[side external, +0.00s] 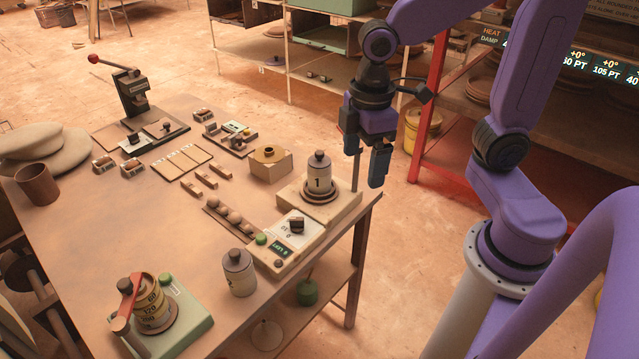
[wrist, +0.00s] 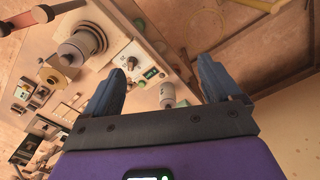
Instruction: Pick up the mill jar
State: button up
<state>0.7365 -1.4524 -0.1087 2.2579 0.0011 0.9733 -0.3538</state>
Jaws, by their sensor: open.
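Two grey-lidded cream jars stand upright on the table, and I cannot tell for certain which is the mill jar. One jar, marked 1 (side external: 318,180), sits on a round dark seat on a square pale base near the table's right corner; it also shows at upper left in the wrist view (wrist: 78,50). The other jar (side external: 239,275) stands on the front table edge beside the scale; in the wrist view (wrist: 167,97) it appears between the fingers but farther away. My gripper (side external: 365,160) is open, empty and pointing down, right of the numbered jar and apart from both.
A block with a brass ring (side external: 270,164) stands behind the numbered jar. A green-based stack with a red lever (side external: 152,309) is at front left. A red-framed shelf (side external: 435,110) stands behind my gripper.

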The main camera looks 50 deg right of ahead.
jog(key=w+d, duration=0.3)
jog(key=w, duration=0.7)
send_near(322, 153)
notch_tip(322, 153, down, 8)
jog(key=shift+f, duration=0.1)
jog(key=shift+w+f, duration=0.1)
jog(key=shift+f, duration=1.5)
jog(key=shift+w+f, duration=0.15)
jog(key=shift+f, duration=1.45)
grip_shut()
